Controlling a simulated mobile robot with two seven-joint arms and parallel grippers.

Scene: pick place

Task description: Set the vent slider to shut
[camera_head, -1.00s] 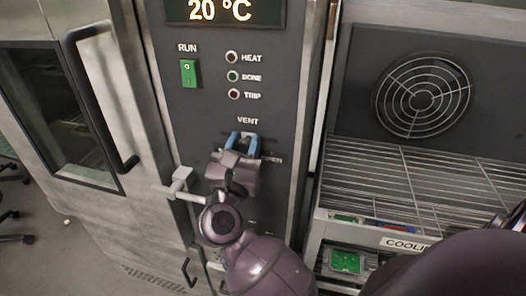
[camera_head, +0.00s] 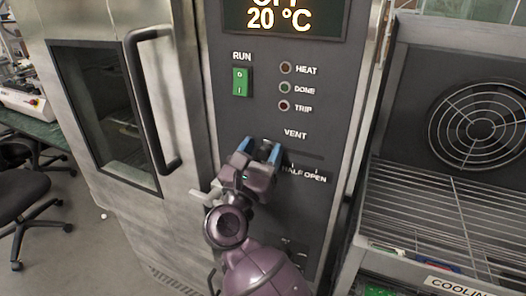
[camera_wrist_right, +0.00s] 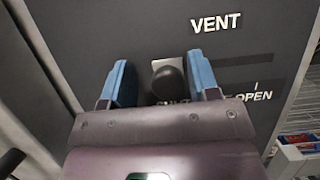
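The vent slider's dark round knob (camera_wrist_right: 168,80) sits on a small light metal plate in the right wrist view. It stands at the left part of its slot, above a label that is partly hidden and seems to read SHUT. My right gripper (camera_head: 260,149) is at the slider, below and left of the VENT label. Its blue fingers stand apart on either side of the knob, with a gap on the left and a smaller one on the right. In the head view the gripper hides the knob. My left gripper is not in view.
The dark control panel (camera_head: 308,131) has a green RUN switch (camera_head: 241,81), several lamps and a display (camera_head: 283,17) above. A door handle (camera_head: 152,105) is to the left. A wire cooling rack (camera_head: 430,215) and fan grille (camera_head: 478,124) are to the right.

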